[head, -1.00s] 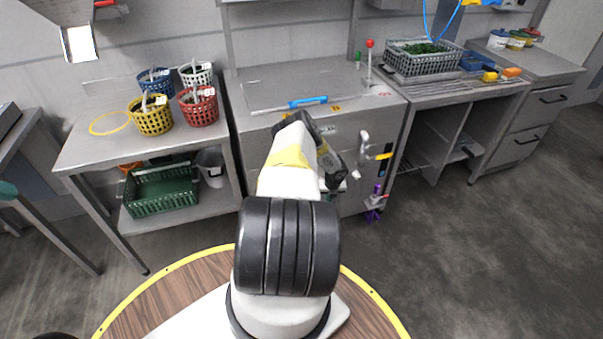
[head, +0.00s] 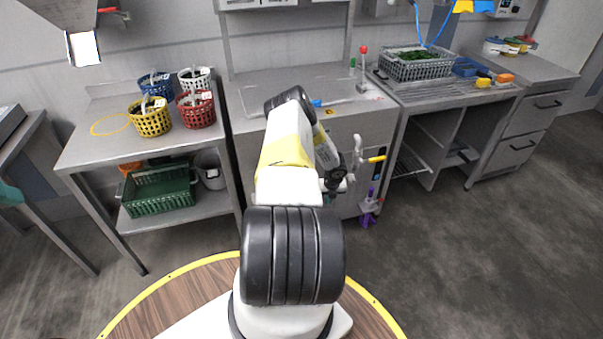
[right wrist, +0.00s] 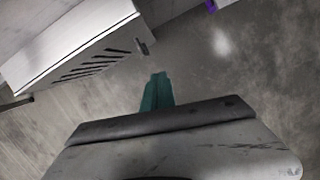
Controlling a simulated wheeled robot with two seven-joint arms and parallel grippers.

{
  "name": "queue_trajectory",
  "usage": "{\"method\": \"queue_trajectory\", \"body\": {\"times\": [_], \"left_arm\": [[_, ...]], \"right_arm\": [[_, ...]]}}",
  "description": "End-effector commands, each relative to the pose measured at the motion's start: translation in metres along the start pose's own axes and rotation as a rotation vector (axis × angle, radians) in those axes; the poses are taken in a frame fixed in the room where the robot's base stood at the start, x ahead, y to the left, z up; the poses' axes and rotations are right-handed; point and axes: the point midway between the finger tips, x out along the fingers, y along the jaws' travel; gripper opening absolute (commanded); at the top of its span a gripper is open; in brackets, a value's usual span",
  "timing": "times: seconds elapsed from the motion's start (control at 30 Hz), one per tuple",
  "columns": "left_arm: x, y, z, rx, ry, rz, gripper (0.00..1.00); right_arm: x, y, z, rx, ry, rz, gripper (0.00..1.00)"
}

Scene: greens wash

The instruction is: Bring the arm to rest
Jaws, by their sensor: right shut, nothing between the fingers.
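My right arm rises through the middle of the head view, white with yellow bands and black joints. Its wrist and right gripper (head: 336,184) are small there, in front of the steel machine's front, partly hidden behind my forearm. In the right wrist view the teal fingers of the right gripper (right wrist: 157,92) are together, shut and empty, pointing over bare grey floor. My left gripper is not in view.
The steel machine (head: 290,85) with a red-knobbed lever stands close ahead of my right arm. A side table (head: 95,150) holds several coloured baskets; a green crate (head: 160,191) sits on its lower shelf. A grey basket of greens (head: 415,66) is at right. Floor at right is clear.

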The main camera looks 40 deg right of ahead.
Motion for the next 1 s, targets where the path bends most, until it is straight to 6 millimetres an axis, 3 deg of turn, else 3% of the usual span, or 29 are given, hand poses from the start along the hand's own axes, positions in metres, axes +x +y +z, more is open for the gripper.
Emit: {"method": "queue_trajectory", "body": {"times": [0.2,0.53,0.67,0.77,0.9,1.0], "left_arm": [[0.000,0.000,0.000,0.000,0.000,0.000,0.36],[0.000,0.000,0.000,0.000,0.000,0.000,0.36],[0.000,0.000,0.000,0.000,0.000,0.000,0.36],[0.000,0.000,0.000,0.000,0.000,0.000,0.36],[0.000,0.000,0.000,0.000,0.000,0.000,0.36],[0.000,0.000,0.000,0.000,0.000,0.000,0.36]], "right_arm": [[-0.029,-0.001,0.001,0.000,-0.001,0.001,0.00],[-0.034,-0.001,0.001,0.003,-0.002,0.001,0.00],[-0.052,0.006,0.024,0.062,-0.044,-0.006,0.00],[-0.088,0.019,0.063,0.193,-0.124,-0.014,0.00],[-0.169,0.051,0.125,0.483,-0.262,0.003,0.00],[-0.231,0.077,0.153,0.706,-0.337,0.040,0.00]]}}
